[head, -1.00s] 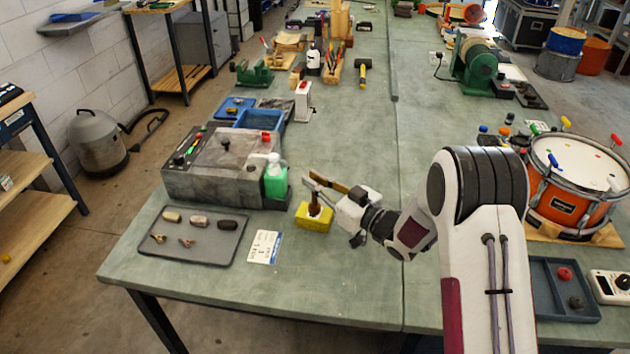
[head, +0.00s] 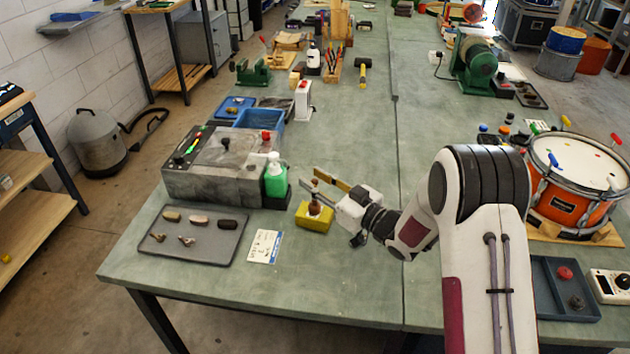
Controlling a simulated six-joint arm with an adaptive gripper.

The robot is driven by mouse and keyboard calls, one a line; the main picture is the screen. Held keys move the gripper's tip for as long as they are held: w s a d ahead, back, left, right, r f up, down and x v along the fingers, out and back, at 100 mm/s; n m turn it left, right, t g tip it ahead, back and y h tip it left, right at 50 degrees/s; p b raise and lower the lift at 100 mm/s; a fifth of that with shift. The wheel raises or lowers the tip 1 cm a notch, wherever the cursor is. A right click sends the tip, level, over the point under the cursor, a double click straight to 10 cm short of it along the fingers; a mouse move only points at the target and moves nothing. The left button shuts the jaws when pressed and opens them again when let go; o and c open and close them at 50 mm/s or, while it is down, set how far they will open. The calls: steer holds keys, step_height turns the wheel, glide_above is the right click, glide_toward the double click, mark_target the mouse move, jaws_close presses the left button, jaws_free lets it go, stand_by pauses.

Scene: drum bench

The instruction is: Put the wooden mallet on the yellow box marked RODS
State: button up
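The yellow box (head: 313,223) stands on the green bench in front of the grey machine; I cannot read its marking from here. A small brown thing, apparently the wooden mallet (head: 314,209), stands about upright on top of the box, its upper part between my fingers. My gripper (head: 311,177) reaches in from the right just above the box. Its two fingers are spread, one on each side of the mallet, with a gap visible. Whether a finger still touches the mallet is too small to tell.
A green bottle (head: 275,180) stands just left of the box. A white card (head: 264,246) and a grey tray (head: 196,249) with small parts lie to the front left. An orange drum (head: 565,208) is at the right. The bench in front of the box is clear.

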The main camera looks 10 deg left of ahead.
steer(key=v, duration=1.1)
steer(key=shift+s+d, duration=0.2)
steer(key=shift+d, duration=0.1)
stand_by(0.5)
steer(key=d+r+m+t+h, duration=0.2)
steer(key=d+r+m+h, duration=0.2)
steer(key=d+r+h, duration=0.85)
steer(key=s+d+r+m+g+h, duration=0.2)
steer(key=s+d+m+h, duration=0.15)
steer(key=s+d, duration=0.6)
steer(key=s+a+f+m+g, duration=0.1)
steer(key=s+g, duration=0.1)
steer(key=s, duration=1.1)
steer(key=s+a+f+m+g+y, duration=0.1)
steer(key=s+a+m+g, duration=0.1)
steer(key=s, duration=1.1)
steer(key=shift+a+g, duration=0.15)
steer(key=shift+g, duration=0.35)
